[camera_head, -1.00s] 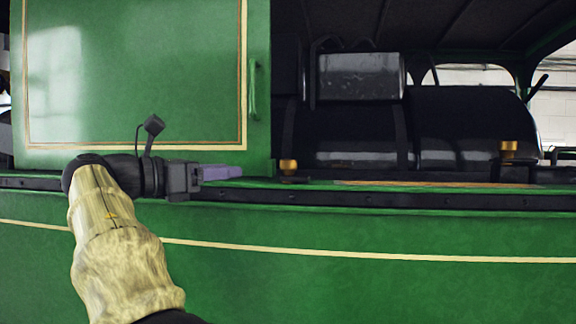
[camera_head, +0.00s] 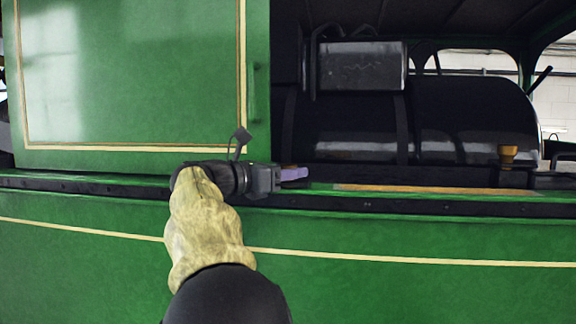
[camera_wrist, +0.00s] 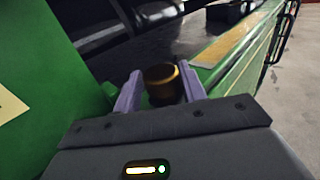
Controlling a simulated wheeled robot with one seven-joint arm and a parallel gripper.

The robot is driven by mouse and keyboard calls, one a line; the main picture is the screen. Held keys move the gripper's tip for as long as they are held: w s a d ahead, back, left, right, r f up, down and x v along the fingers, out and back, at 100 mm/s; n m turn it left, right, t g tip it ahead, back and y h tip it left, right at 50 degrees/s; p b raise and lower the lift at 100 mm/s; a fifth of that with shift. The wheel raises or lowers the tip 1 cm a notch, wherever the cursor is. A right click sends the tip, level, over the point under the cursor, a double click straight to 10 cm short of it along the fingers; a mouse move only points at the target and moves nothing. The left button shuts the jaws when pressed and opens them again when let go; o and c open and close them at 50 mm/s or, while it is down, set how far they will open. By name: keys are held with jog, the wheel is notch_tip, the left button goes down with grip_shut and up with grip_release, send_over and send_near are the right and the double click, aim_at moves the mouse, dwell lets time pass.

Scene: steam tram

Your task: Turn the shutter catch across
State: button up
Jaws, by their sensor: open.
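A brass cylindrical knob (camera_wrist: 163,84), likely the shutter catch, stands between the lilac fingers of my gripper (camera_wrist: 160,88) in the wrist view. The fingers are apart, one on each side of it; I cannot tell whether either touches it. In the head view my gripper (camera_head: 294,174) is at the sill by the lower right corner of the green shutter panel (camera_head: 130,75), and it hides this knob.
A second brass knob (camera_head: 507,153) stands farther right on the sill. A wooden strip (camera_head: 430,188) runs along the green sill (camera_head: 420,203). A dark boiler (camera_head: 465,125) lies behind the opening. A green handle (camera_head: 258,95) is on the shutter's right edge.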

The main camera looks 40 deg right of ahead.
jog(key=shift+s, duration=0.25)
jog(key=shift+c, duration=0.2)
jog(key=shift+w, duration=0.15)
jog(key=c, duration=0.6)
